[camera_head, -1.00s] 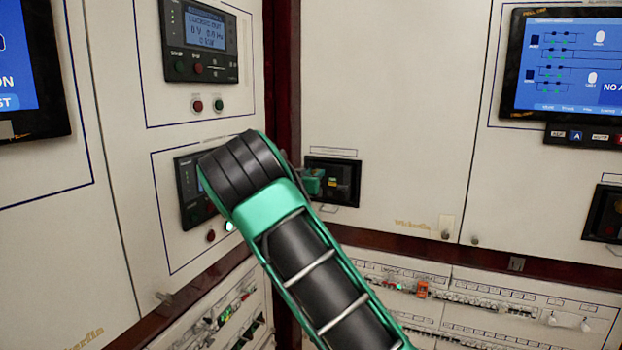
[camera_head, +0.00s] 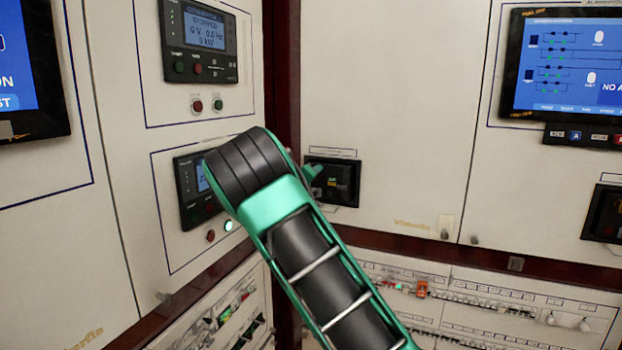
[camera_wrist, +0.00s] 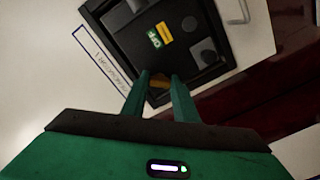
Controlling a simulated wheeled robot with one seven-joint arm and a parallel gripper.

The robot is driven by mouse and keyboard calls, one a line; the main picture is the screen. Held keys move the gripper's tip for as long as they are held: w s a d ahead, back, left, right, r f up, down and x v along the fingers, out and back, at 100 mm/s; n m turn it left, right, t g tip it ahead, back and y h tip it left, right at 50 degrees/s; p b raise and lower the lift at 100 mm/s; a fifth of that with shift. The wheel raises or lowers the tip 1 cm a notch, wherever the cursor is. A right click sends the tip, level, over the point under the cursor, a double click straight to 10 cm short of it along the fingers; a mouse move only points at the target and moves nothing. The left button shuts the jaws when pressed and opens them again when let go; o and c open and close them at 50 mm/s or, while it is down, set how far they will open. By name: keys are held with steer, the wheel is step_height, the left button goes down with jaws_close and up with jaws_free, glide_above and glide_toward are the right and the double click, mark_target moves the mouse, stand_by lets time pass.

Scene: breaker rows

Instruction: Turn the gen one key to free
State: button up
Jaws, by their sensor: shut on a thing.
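The black key-lock box (camera_head: 343,182) is set in the white panel in the head view, right of my arm. In the wrist view the same black box (camera_wrist: 190,65) shows a green and yellow label and a dark square knob. My gripper (camera_wrist: 160,77) is at the box's near edge, its two green fingers close around a small brass-coloured piece (camera_wrist: 160,82), which looks like the key. The fingers hide most of it, so its exact angle cannot be told. In the head view only a green bit of my gripper (camera_head: 312,172) shows, tilted, at the box's left side.
An upper controller screen (camera_head: 205,31) reads "STOPPED", 0 V. A lower controller (camera_head: 190,190) is partly behind my arm. A large blue screen (camera_head: 566,62) is at the right. Rows of breakers (camera_head: 485,300) lie below. A metal handle (camera_wrist: 237,12) is near the box.

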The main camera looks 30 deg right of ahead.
steer(key=shift+w+a+n, duration=0.1)
steer(key=shift+n, duration=1.85)
steer(key=shift+w+a+n, duration=0.1)
steer(key=shift+n, duration=1.85)
steer(key=shift+f, duration=0.1)
steer(key=o, duration=1.1)
steer(key=shift+c, duration=0.2)
steer(key=shift+d, duration=0.1)
steer(key=shift+s, duration=0.1)
steer(key=v, duration=1)
steer(key=shift+a, duration=0.3)
steer(key=shift+s, duration=0.15)
